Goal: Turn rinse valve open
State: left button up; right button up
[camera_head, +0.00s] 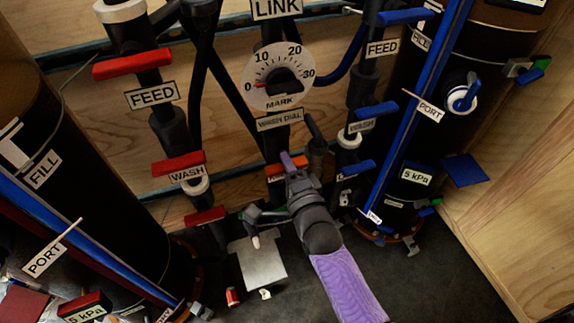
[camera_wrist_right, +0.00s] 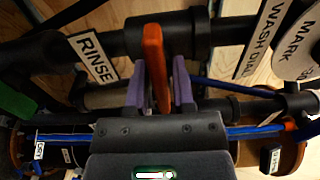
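The rinse valve's orange handle (camera_wrist_right: 154,60) stands upright between the purple fingers of my right gripper (camera_wrist_right: 165,85) in the right wrist view. The fingers sit close on both sides of it. I cannot tell whether they press on it. A white RINSE label (camera_wrist_right: 93,57) is left of the handle on a black pipe. In the head view my right gripper (camera_head: 292,163) covers much of the orange handle (camera_head: 276,171), which lies below the wash dial. My left gripper is not in view.
The wash dial (camera_head: 278,82) is above the handle. Red FEED (camera_head: 132,64) and WASH (camera_head: 179,164) handles are left, blue handles (camera_head: 377,110) right. Black cylinders flank the pipes. A grey plate (camera_head: 258,264) lies on the dark floor below.

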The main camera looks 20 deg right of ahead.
grip_shut()
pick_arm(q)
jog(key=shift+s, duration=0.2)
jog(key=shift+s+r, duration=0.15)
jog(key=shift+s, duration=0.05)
